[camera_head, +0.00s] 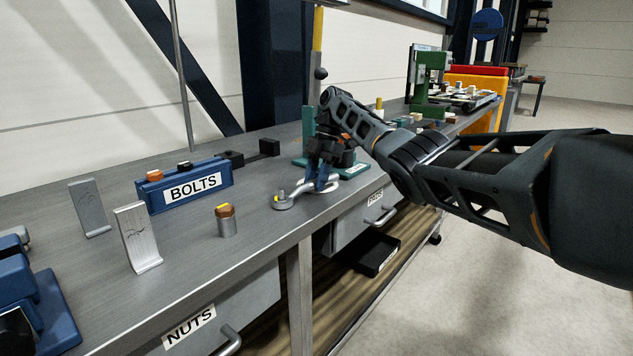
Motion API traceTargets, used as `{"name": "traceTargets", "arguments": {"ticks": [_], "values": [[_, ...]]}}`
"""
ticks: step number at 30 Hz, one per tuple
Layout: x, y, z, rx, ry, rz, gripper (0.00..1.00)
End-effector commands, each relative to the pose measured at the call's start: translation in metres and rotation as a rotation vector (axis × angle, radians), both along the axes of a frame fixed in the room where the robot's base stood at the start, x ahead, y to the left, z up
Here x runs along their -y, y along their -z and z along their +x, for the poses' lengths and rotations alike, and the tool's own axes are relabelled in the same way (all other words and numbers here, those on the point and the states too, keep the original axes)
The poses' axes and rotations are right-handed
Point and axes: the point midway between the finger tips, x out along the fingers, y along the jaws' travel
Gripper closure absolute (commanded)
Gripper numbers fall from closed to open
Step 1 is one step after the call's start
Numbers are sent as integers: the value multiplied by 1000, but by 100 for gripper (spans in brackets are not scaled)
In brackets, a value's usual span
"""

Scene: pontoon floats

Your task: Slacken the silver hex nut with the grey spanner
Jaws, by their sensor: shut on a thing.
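My gripper (322,184), with blue fingertips, is low over the bench near its front edge. It is shut on the grey spanner (303,190), which lies nearly level and points left. The spanner's left end is at a small silver piece with a yellow mark, seemingly the silver hex nut (280,197). At this size I cannot tell whether the spanner's end is around the nut or just beside it. The fingers hide part of the spanner.
A silver post with a copper-coloured, yellow-marked top (227,220) stands to the left. The blue BOLTS box (190,187) and two metal angle plates (138,238) are further left. A teal stand (309,130) is close behind my gripper. The drawer NUTS (215,315) is below.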

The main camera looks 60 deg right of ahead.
Motion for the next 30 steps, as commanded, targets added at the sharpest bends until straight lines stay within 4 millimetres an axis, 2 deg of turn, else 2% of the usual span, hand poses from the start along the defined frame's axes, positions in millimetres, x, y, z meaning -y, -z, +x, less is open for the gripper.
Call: {"name": "traceTargets", "arguments": {"ticks": [1,5,30], "values": [[2,-2,7,22,-8,-17,100],[2,-3,9,23,-21,-18,100],[-3,-7,0,23,1,-16,100]]}}
